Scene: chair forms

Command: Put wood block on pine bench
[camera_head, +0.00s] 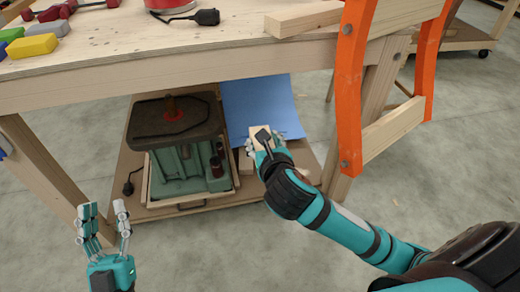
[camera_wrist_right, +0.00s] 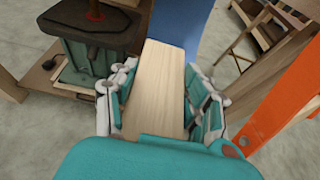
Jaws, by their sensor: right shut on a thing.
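The pine bench (camera_head: 180,58) is the light wooden workbench across the top of the head view. A pale wood block (camera_head: 262,134) is held in my right gripper (camera_head: 264,144), below the bench top and in front of the lower shelf. The right wrist view shows the block (camera_wrist_right: 156,85) long and flat between the fingers of my right gripper (camera_wrist_right: 160,103), with fingers on both sides. My left gripper (camera_head: 104,212) is open and empty at the lower left, in front of the bench, with its fingers pointing up.
An orange frame (camera_head: 350,85) stands at the bench's right end. On the bench top lie a wooden plank (camera_head: 304,18), a yellow block (camera_head: 32,46) and a black plug (camera_head: 206,16). A green machine (camera_head: 188,165) and blue sheet (camera_head: 258,105) are underneath. The bench top's middle is clear.

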